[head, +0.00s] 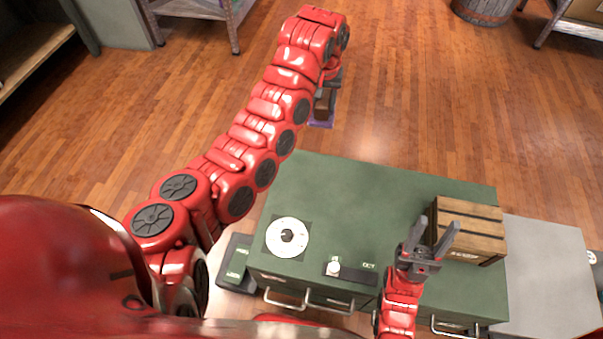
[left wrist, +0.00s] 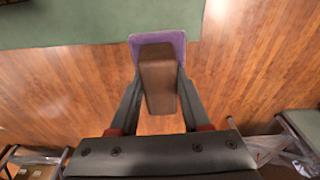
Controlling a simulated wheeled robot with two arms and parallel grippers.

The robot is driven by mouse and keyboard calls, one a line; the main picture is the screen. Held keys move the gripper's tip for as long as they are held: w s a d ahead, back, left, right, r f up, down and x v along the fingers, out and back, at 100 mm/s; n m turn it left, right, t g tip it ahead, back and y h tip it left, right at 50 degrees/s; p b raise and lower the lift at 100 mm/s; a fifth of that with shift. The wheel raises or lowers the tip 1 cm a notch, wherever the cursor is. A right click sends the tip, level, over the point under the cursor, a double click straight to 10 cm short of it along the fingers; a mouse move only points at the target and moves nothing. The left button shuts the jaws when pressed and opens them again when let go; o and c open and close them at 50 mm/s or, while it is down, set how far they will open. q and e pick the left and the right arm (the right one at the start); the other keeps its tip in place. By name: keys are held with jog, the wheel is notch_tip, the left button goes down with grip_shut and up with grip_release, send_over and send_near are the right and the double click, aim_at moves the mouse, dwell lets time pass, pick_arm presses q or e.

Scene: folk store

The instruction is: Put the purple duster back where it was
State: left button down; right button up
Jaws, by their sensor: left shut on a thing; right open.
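The purple duster shows in the left wrist view as a brown block-like handle (left wrist: 158,80) with a purple pad (left wrist: 177,40) at its far side. My left gripper (left wrist: 158,100) is shut on the brown handle, one finger on each side. In the head view my left gripper (head: 328,88) holds the duster (head: 321,122) out beyond the far edge of the green cabinet top, over the wooden floor; the arm partly hides it. My right gripper (head: 436,240) is open and empty above the right part of the cabinet, in front of the wooden crate.
The green cabinet top (head: 350,190) holds a white dial disc (head: 287,238), a small white knob (head: 333,268) on a dark labelled strip, and a wooden crate (head: 470,222) at right. A grey surface (head: 548,270) adjoins at right. The cabinet's middle is clear. A barrel (head: 484,8) stands far back.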

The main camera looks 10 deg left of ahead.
pick_arm(q)
jog(key=s+d+f+p, duration=0.1)
jog(key=s+d+f, duration=0.15)
jog(key=f, duration=0.35)
jog(key=s+d+f, duration=0.1)
jog(key=s+f, duration=0.3)
jog(key=f, duration=0.2)
jog(key=s+a+f+p, duration=0.1)
jog(key=s+a+f, duration=0.1)
jog(key=s+f, duration=0.9)
jog(key=shift+m, duration=0.5)
jog(key=w+a+b, duration=0.1)
jog(key=w+a, duration=0.1)
jog(key=w, duration=0.2)
jog(key=w+a+b, duration=0.1)
jog(key=w, duration=0.3)
jog(key=w+a+b, duration=0.1)
jog(key=w+a, duration=0.1)
jog(key=w, duration=0.2)
jog(key=shift+w+a+r, duration=0.15)
jog(key=shift+w+a, duration=0.05)
jog(key=shift+a, duration=0.1)
notch_tip(320, 180, down, 4)
jog(key=shift+r, duration=0.2)
jog(key=shift+c, duration=1.8)
grip_release()
jog(key=shift+f+b, duration=0.1)
jog(key=shift+b, duration=0.2)
